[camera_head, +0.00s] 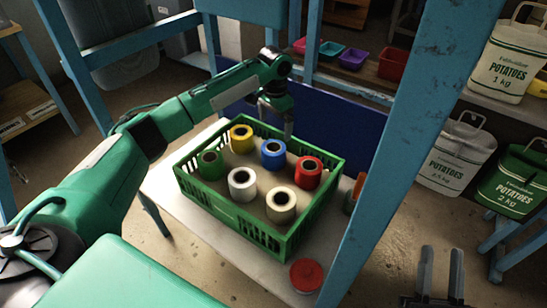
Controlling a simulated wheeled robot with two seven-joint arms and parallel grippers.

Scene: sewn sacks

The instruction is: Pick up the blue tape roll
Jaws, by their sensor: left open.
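The blue tape roll (272,153) stands upright in the back middle of a green slatted crate (249,232). My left gripper (276,124) points down over the crate's back side, just behind and above the blue roll. It is open with nothing between its fingers, and I cannot tell how far it is from the roll. My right gripper (441,262) is low at the bottom right, away from the crate, open and empty.
Around the blue roll stand a yellow roll (241,138), a green roll (210,163), a white roll (242,184), a cream roll (281,205) and a red roll (308,172). A blue post (385,165) rises right of the crate. A red-lidded container (306,274) stands in front.

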